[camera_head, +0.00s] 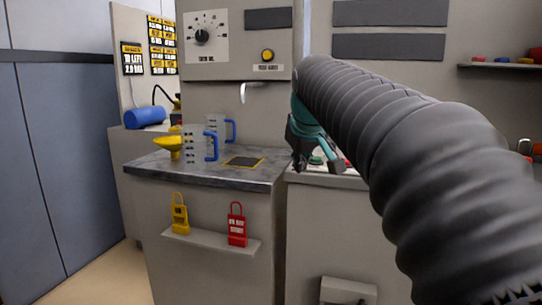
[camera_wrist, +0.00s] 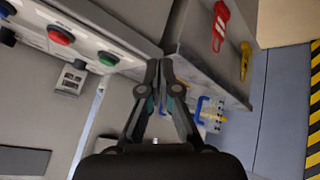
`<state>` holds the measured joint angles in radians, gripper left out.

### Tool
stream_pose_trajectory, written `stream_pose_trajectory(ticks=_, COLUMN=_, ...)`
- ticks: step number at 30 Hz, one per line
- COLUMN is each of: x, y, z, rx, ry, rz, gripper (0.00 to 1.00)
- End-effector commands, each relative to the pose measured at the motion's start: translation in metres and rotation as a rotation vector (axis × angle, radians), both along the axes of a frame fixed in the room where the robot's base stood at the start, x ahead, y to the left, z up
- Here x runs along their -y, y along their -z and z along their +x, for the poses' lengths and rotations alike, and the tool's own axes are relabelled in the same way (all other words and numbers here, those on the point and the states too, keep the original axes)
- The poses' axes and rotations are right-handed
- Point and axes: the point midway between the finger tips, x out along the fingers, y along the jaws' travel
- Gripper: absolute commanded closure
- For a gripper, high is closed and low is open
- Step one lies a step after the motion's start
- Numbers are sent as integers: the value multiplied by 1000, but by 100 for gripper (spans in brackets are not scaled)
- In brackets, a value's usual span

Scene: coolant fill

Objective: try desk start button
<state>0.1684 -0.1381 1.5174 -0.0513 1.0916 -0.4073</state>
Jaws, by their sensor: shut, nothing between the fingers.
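A green button (camera_head: 316,160) sits on the pale control panel of the right-hand desk, just beneath my gripper in the head view. In the wrist view the green button (camera_wrist: 108,60) is left of the fingertips, with a red button (camera_wrist: 60,35) farther left along the same strip. My gripper (camera_wrist: 159,64) is shut and empty. Its tips appear apart from the green button in the wrist view; the exact gap cannot be told. My arm hides much of the desk panel in the head view. Any button label is too small to read.
A steel counter (camera_head: 145,166) left of the panel holds a yellow funnel (camera_head: 169,143) and clear jugs with blue handles (camera_head: 211,147). A dial panel (camera_head: 207,37) rises behind.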

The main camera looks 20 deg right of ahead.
Motion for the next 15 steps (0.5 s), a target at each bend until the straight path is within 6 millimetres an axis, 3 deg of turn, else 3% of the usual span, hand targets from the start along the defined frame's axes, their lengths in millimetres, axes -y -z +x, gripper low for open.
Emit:
stream_pose_trajectory(ticks=1, x=12, y=-15, z=21, rx=8, ry=-6, rz=-24, gripper=100)
stream_pose_trajectory(ticks=6, x=51, y=-55, z=75, rx=33, ry=-37, rz=-114, gripper=100)
stream_pose_trajectory(ticks=10, x=75, y=-74, z=104, rx=46, ry=-55, rz=-171, gripper=100)
stream_pose_trajectory(ticks=15, x=94, y=-86, z=122, rx=55, ry=-67, rz=-216, gripper=100)
